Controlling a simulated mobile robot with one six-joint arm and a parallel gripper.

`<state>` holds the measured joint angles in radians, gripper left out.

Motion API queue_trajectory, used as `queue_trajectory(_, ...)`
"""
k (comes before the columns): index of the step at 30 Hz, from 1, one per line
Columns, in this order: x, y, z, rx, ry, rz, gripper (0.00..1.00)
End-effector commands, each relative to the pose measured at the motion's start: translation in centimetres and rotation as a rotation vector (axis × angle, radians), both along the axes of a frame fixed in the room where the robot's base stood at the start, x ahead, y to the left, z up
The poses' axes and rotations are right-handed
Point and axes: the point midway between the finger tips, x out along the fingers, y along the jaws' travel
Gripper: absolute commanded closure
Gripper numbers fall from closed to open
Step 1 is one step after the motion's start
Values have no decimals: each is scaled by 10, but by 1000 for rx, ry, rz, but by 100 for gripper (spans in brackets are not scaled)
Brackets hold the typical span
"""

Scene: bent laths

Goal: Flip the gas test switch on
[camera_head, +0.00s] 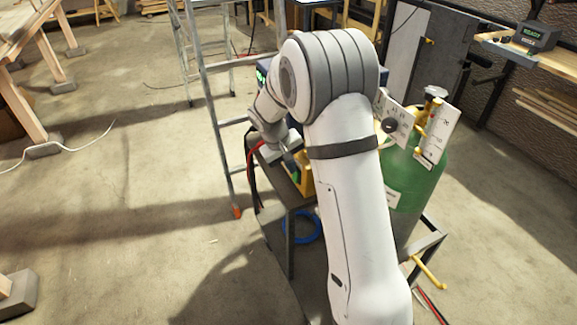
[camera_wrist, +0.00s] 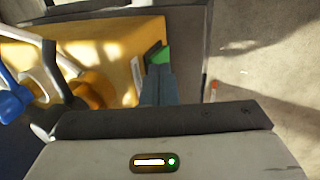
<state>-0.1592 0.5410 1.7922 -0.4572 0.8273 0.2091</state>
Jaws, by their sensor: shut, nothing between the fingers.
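A yellow panel or box (camera_wrist: 110,50) fills the upper left of the wrist view. A small switch with a bright green face (camera_wrist: 163,56) and a dark part beside it sits at its right edge. My gripper (camera_wrist: 158,72) is shut and empty, with its fingertips right at the switch's near side; I cannot tell whether they touch it. In the head view the yellow box (camera_head: 307,181) stands on a dark cart, partly hidden by my arm, and my gripper (camera_head: 290,162) is beside it.
An orange knob (camera_wrist: 92,90), a grey curved handle and a blue part (camera_wrist: 12,97) lie left of my fingers. A green gas cylinder (camera_head: 418,178) with gauge plates stands right of my arm. A stepladder (camera_head: 215,110) stands behind the cart. The floor at left is open.

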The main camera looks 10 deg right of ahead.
Motion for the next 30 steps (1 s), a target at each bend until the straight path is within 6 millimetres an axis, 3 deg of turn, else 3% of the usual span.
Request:
queue_trajectory(7, -8, 37, 6, -2, 0, -1, 100)
queue_trajectory(12, -9, 42, 51, -1, -5, -3, 100)
queue_trajectory(18, -11, 47, 86, 0, -2, -3, 100)
queue_trajectory(24, -12, 49, 102, -1, 1, -3, 100)
queue_trajectory(30, -12, 48, 104, -1, 1, -5, 100)
